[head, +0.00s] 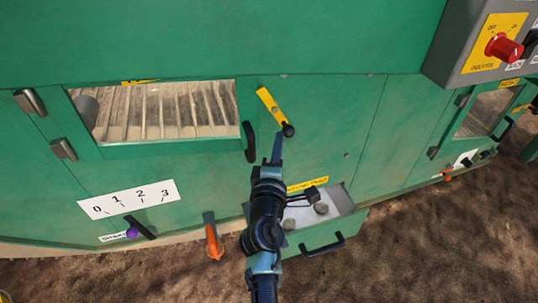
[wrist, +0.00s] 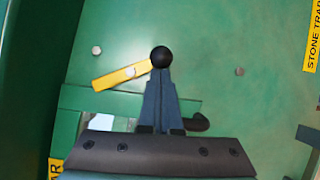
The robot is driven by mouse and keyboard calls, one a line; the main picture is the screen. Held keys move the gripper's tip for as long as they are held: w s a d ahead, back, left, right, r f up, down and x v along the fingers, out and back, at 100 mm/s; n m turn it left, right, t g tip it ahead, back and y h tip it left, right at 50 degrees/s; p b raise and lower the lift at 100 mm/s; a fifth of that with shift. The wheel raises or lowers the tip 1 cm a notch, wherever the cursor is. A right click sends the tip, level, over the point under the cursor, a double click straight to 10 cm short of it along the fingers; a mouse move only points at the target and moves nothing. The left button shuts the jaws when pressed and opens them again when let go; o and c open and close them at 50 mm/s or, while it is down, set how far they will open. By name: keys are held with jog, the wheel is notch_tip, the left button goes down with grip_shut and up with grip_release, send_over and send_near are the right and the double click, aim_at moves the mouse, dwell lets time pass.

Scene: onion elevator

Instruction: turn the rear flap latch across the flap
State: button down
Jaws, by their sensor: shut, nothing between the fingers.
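The rear flap latch is a yellow bar (head: 271,104) with a black ball knob (head: 288,130) at its lower right end. It sits on the green wall just right of the windowed flap (head: 190,147) and slants away from it. In the wrist view the yellow bar (wrist: 118,76) points left from the black knob (wrist: 160,57), and a flap edge shows below. My gripper (head: 278,138) is shut and empty. Its fingertips (wrist: 160,75) are at the knob, touching or nearly so; I cannot tell which.
A black flap handle (head: 249,141) stands out left of my gripper. Below are an open stone drawer (head: 325,235), an orange handle (head: 213,238) and a numbered scale (head: 128,199) with a purple-knobbed lever. A control box with a red knob (head: 504,48) is at the upper right.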

aim_at(292, 135)
jog(key=d+n+t+b, duration=0.1)
jog(key=n+b, duration=0.1)
jog(key=b, duration=0.1)
jog(key=d+n+t+y+b, duration=0.1)
jog(key=n+b, duration=0.2)
jog(key=w+d+n+t+b, duration=0.1)
jog(key=n+b, duration=0.1)
jog(key=b, duration=0.1)
jog(key=shift+f+n+b, duration=0.15)
jog(key=shift+n+b, duration=0.2)
jog(key=shift+n, duration=0.05)
jog(key=shift+w+d+r+n+t+y+b, duration=0.1)
jog(key=shift+d+r+n+t+y+b, duration=0.15)
jog(key=shift+n+y+b, duration=0.65)
jog(key=shift+d+r+n+t+y+b, duration=0.3)
jog(key=shift+n+b, duration=0.4)
jog(key=shift+n, duration=0.55)
jog(key=shift+w+d+r+n+t+y+b, duration=0.1)
jog(key=shift+r+n+t+y+b, duration=0.2)
jog(key=shift+n+y+b, duration=0.6)
jog(key=shift+n, duration=0.25)
jog(key=shift+f, duration=0.1)
